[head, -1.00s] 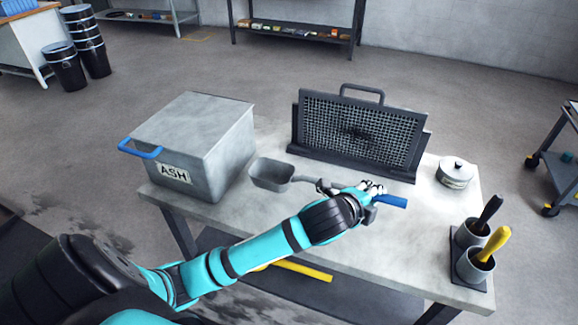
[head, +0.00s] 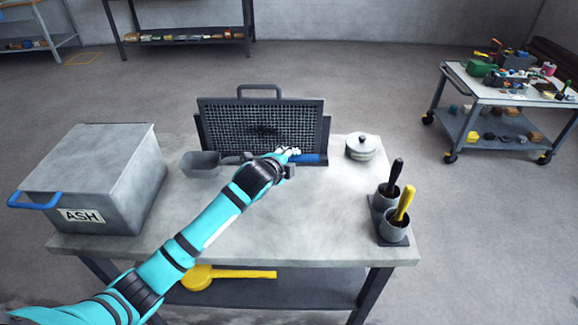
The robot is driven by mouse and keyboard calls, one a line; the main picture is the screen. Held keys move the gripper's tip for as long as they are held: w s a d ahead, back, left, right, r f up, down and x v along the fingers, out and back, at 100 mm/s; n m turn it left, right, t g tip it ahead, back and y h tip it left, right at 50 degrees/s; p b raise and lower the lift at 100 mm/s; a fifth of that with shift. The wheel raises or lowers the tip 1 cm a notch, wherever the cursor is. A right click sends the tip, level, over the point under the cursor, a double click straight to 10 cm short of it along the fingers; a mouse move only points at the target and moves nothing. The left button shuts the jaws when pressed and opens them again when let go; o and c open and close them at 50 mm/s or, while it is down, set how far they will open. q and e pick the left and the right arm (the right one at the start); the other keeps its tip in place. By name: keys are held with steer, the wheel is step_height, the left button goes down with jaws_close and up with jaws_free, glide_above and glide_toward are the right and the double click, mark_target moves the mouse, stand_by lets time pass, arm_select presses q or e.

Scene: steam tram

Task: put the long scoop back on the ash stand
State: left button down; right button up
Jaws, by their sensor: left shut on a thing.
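The long scoop has a grey pan (head: 201,164) and a blue handle (head: 307,159). My left gripper (head: 284,159) is shut on it near the handle, with the pan pointing left. The scoop lies across the front of the dark mesh screen's foot as seen from here; I cannot tell whether it touches the table top or hangs just above it. The grey table (head: 270,225) bears a grey box marked ASH (head: 95,170) with a blue handle at its left. Nothing in view is clearly named as the ash stand. My right gripper is not in view.
A mesh screen (head: 260,124) stands at the table's back. A lidded pot (head: 361,147) and two cups with brushes (head: 392,210) stand at the right. A yellow long-handled tool (head: 230,274) lies on the lower shelf. The front middle is clear. A trolley (head: 510,92) stands behind right.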

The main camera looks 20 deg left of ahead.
arm_select(q)
steer(key=shift+w, duration=0.35)
steer(key=shift+a+f, duration=0.1)
steer(key=shift+f, duration=1.6)
steer(key=shift+f, duration=0.15)
steer(key=c, duration=1.1)
jaws_free()
steer(key=shift+s, duration=0.1)
steer(key=v, duration=1.2)
